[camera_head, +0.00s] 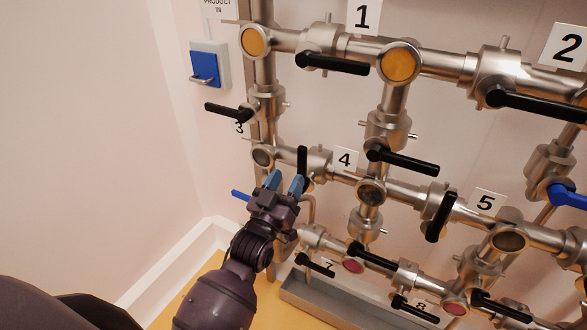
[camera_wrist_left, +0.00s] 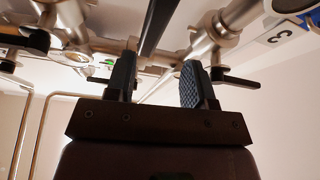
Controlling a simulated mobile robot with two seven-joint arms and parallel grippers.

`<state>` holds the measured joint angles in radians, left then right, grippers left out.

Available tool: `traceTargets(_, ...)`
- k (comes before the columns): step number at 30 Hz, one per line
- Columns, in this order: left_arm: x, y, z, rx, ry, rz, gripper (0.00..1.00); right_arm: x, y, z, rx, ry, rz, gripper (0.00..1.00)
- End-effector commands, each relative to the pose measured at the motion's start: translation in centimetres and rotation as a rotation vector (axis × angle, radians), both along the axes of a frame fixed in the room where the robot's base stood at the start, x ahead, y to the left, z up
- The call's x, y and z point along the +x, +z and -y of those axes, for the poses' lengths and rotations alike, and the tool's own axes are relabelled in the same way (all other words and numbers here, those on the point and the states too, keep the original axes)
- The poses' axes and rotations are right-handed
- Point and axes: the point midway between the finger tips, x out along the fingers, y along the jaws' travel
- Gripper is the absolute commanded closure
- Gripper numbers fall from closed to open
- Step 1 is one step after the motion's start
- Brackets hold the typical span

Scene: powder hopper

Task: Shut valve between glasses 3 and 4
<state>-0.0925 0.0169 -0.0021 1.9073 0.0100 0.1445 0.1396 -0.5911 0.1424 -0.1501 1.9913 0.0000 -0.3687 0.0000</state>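Glass 3 (camera_head: 263,156) is a dull grey-brown sight glass at the left of the middle pipe. Glass 4 (camera_head: 370,192) is a similar dark one further right. The valve (camera_head: 319,164) between them has a black handle (camera_head: 302,160) standing roughly upright, across the pipe. My left gripper (camera_head: 284,182) is open just below and left of that handle. My right gripper is not in view.
A black handle (camera_head: 228,110) juts left above my gripper, and a blue handle (camera_head: 240,195) lies left of it. Below are lower valves, pink glasses (camera_head: 353,266) and a grey trough (camera_head: 330,310). A blue switch (camera_head: 205,64) is on the wall. The left wall area is clear.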

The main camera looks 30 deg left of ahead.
Motion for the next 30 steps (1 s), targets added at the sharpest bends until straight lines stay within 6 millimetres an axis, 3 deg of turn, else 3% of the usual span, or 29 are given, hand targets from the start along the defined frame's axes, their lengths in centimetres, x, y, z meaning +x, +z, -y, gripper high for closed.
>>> traceTargets(6, -3.3, -1.4, 0.1, 0.000, 0.000, -0.001, 0.51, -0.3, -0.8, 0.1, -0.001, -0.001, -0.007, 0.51)
traceTargets(12, -4.7, -1.9, 0.1, 0.000, -0.001, 0.000, 0.51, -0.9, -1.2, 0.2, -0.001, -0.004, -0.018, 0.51)
traceTargets(30, -5.0, -2.0, 0.1, 0.000, -0.001, 0.001, 0.51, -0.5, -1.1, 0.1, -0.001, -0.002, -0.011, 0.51)
